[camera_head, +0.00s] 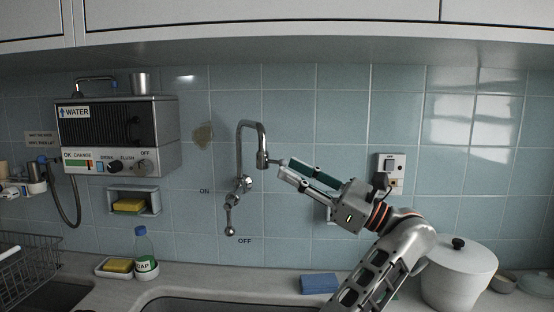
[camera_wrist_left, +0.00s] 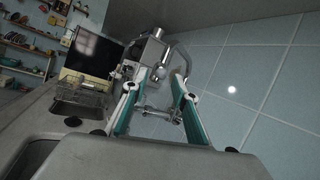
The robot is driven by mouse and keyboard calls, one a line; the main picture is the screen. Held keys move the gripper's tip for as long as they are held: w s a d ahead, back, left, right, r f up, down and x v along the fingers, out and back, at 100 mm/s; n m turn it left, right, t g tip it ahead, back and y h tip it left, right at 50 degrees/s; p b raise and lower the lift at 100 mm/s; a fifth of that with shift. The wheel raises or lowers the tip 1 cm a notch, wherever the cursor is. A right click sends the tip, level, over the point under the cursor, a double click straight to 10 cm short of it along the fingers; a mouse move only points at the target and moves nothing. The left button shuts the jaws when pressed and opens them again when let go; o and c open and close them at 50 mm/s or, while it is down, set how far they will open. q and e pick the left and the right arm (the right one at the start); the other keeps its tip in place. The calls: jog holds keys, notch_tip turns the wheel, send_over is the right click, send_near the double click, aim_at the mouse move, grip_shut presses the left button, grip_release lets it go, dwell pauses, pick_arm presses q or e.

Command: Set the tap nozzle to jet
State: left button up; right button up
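The chrome tap (camera_head: 240,150) is fixed to the tiled wall, its spout arched over and hanging down on the right. The nozzle (camera_head: 262,160) is at the spout's end, with a small stub pointing right towards my gripper. My left gripper (camera_head: 281,166) is just right of the nozzle, its two teal fingers pointing left at it. In the left wrist view the fingers (camera_wrist_left: 160,77) stand apart, with the nozzle seen beyond or between the tips; I cannot tell whether they touch it. The nozzle's setting is too small to read. My right gripper is not in view.
A water unit (camera_head: 117,135) hangs on the wall at left, above a niche with a sponge (camera_head: 130,205). A soap bottle (camera_head: 146,255) and a blue cloth (camera_head: 319,283) are on the counter. A white pot (camera_head: 458,275) stands right of my arm. A wall socket (camera_head: 390,170) is behind it.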

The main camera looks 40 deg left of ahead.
aim_at(278, 162)
pick_arm(q)
jog(key=x, duration=0.5)
jog(key=shift+w+p, duration=0.1)
jog(key=shift+p, duration=0.3)
jog(key=shift+d, duration=0.15)
grip_shut()
